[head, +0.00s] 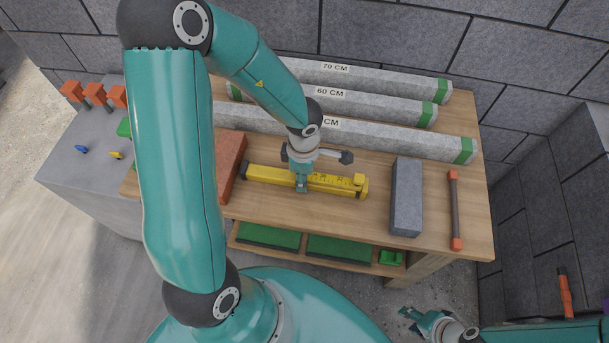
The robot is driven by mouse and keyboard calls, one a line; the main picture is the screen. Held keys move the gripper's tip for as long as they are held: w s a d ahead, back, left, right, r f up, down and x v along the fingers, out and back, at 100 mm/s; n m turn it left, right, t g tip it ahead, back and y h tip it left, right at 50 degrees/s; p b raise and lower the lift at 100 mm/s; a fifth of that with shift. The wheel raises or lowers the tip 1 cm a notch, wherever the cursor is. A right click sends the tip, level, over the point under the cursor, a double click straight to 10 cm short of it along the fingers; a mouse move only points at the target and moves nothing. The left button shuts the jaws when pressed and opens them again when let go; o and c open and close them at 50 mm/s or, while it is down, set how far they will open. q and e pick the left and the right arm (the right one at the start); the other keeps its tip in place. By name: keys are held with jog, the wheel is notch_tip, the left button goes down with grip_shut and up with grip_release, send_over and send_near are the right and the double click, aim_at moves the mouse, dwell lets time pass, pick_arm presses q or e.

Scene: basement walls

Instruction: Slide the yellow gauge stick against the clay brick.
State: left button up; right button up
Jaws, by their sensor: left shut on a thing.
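The yellow gauge stick (335,182) lies across the wooden table, with a raised block at its right end. My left gripper (301,187) is shut on the stick near its middle. The red-brown clay brick (232,158) lies to the left of the stick, partly hidden behind my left arm. The stick's left end is very close to the brick's right side; I cannot tell if they touch. My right gripper (410,320) is empty, low at the bottom right in front of the table, and looks open.
A grey block (406,197) and a dark bar with orange ends (455,210) lie to the right. Green trays (270,236) sit on the lower shelf.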

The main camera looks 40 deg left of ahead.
pick_arm(q)
grip_shut()
jog(key=shift+s+a+p, duration=0.35)
jog(key=shift+a+p, duration=0.15)
jog(key=shift+a, duration=0.15)
jog(key=o, duration=1.1)
grip_release()
jog(key=shift+c, duration=0.2)
